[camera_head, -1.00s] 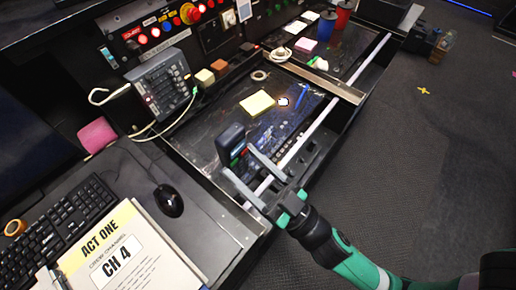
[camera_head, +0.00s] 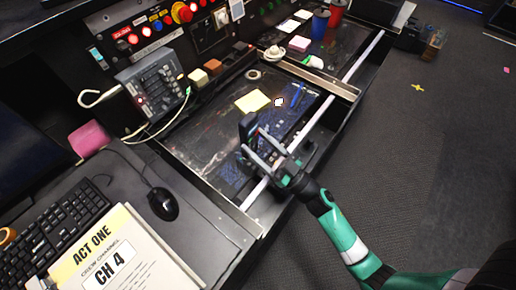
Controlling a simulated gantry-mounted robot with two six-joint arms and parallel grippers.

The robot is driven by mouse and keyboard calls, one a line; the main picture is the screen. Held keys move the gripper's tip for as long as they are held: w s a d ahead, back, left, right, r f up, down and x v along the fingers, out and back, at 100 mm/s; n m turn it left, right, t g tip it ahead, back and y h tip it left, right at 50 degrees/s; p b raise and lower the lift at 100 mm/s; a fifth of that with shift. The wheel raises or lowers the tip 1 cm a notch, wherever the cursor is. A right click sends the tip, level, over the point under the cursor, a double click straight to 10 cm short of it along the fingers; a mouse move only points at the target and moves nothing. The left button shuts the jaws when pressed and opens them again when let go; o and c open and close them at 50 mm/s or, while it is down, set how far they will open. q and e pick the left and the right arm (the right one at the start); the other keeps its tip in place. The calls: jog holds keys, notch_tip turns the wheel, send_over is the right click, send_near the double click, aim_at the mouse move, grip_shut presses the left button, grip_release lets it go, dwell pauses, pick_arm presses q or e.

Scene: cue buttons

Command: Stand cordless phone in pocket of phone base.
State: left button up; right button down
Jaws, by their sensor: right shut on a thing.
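A dark cordless phone (camera_head: 248,128) stands roughly upright between the fingers of my right gripper (camera_head: 262,152). The right gripper is shut on its lower part, over the dark desk panel; I cannot tell whether the phone touches the panel. A grey keypad unit (camera_head: 152,88), which looks like the phone base, sits farther left against the console, with a pale cable. Its pocket cannot be made out. My left gripper is not in view.
A yellow note (camera_head: 252,101) lies just beyond the phone. Small blocks (camera_head: 198,77) stand right of the keypad unit. A pale rail (camera_head: 302,132) runs along the panel's front edge. A mouse (camera_head: 162,203), keyboard (camera_head: 52,236) and binder (camera_head: 125,258) lie at lower left.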

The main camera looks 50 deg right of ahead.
jog(key=shift+f, duration=0.3)
jog(key=shift+c, duration=2.3)
grip_release()
jog(key=o, duration=0.4)
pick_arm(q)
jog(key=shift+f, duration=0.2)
pick_arm(e)
jog(key=shift+r, duration=0.2)
pick_arm(q)
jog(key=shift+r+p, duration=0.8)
jog(key=shift+p, duration=0.1)
pick_arm(e)
jog(key=v, duration=1.2)
